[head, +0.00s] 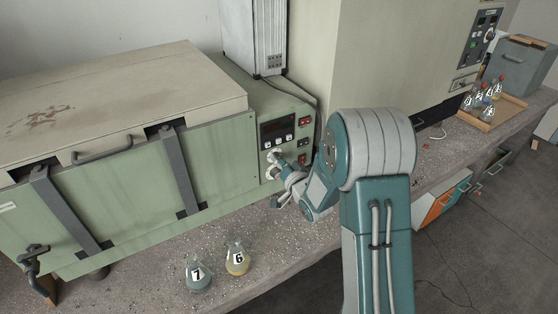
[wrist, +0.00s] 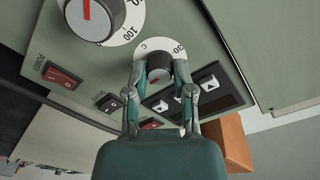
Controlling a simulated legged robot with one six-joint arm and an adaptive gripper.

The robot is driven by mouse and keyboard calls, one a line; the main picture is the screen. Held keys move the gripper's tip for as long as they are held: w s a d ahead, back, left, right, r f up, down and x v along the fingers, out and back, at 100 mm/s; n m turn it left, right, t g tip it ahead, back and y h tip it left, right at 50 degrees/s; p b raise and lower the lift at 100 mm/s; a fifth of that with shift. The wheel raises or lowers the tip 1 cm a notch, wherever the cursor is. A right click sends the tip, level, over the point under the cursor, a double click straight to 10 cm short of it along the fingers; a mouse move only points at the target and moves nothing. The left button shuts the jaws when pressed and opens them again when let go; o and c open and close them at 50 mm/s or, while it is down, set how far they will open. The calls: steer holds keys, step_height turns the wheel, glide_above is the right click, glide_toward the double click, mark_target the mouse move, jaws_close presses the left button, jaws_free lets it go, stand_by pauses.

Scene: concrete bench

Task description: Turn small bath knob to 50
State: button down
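The small bath knob (wrist: 159,66) is dark with a pale end face and sits on a white dial marked C and 30 in the wrist view. My gripper (wrist: 160,72) has one finger on each side of the knob. Both fingertips look close against it, with no clear gap. I cannot read the knob's pointer.
A larger knob (wrist: 90,16) with a red mark sits beside the small one. A red switch (wrist: 63,77) and a black switch (wrist: 109,104) are near it. Flasks 7 (head: 198,277) and 6 (head: 237,260) stand on the bench (head: 160,284) in front of the bath.

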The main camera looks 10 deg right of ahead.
steer(key=shift+n, duration=0.3)
steer(key=n, duration=1.2)
steer(key=n+y, duration=0.1)
steer(key=n, duration=1)
steer(key=shift+f+n, duration=0.2)
steer(key=shift+n, duration=0.2)
steer(key=shift+s+f, duration=0.1)
stand_by(0.3)
steer(key=shift+c, duration=2.3)
jaws_free()
steer(key=shift+a, duration=0.1)
